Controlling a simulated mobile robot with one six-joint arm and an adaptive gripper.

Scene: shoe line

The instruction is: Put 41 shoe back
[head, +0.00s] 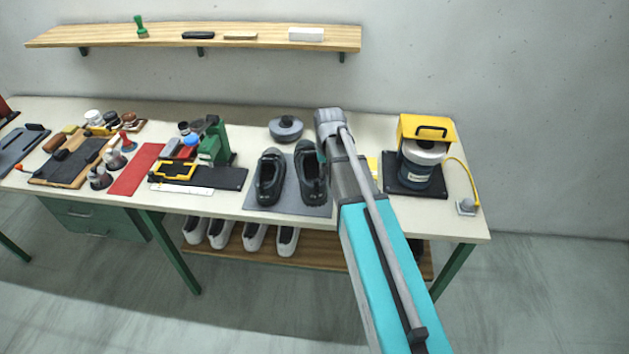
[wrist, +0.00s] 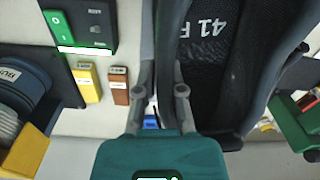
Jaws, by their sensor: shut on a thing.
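The 41 shoe, dark with "41" printed inside it, fills the upper right of the wrist view (wrist: 208,65). My gripper (wrist: 164,78) is shut on the shoe's side wall, one finger on each side of it. In the head view two black shoes are at the grey mat (head: 290,207): a left shoe (head: 270,178) on the mat, and a right shoe (head: 311,175) beside my arm's end, which seems to be the held one. My arm hides the gripper there. I cannot tell whether the held shoe touches the mat.
A grey round lidded thing (head: 286,128) stands behind the mat. A yellow-topped machine (head: 424,150) stands to the right, with a yellow cable. White shoes (head: 254,236) sit on the lower shelf (head: 320,255).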

